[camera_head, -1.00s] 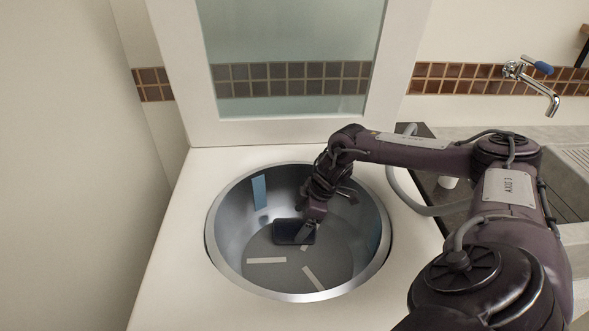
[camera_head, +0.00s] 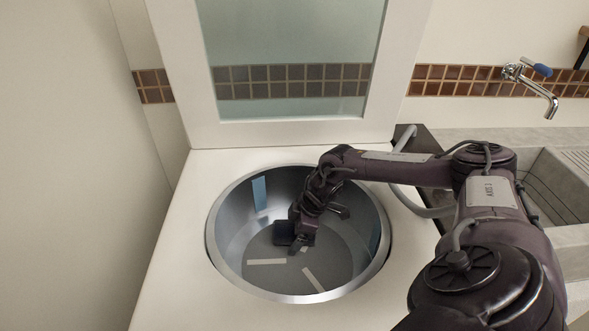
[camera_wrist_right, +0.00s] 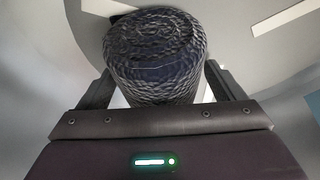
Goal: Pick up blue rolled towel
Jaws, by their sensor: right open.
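The blue rolled towel (camera_head: 283,231) lies on the floor of the round metal drum (camera_head: 226,268), dark navy and partly hidden behind my right gripper. In the right wrist view the towel (camera_wrist_right: 153,50) shows its ribbed, coiled end and side, with a finger on each side of it. My right gripper (camera_head: 296,246) is inside the drum at the towel. It is open, with its fingers around the towel (camera_wrist_right: 160,85); whether they touch it I cannot tell. My left gripper is not in view.
The drum's round rim (camera_head: 214,232) surrounds my right wrist. A raised lid with a glass window (camera_head: 290,55) stands behind the drum. A sink (camera_head: 555,185) and a faucet (camera_head: 535,80) are at the right. The white top (camera_head: 165,265) left of the drum is bare.

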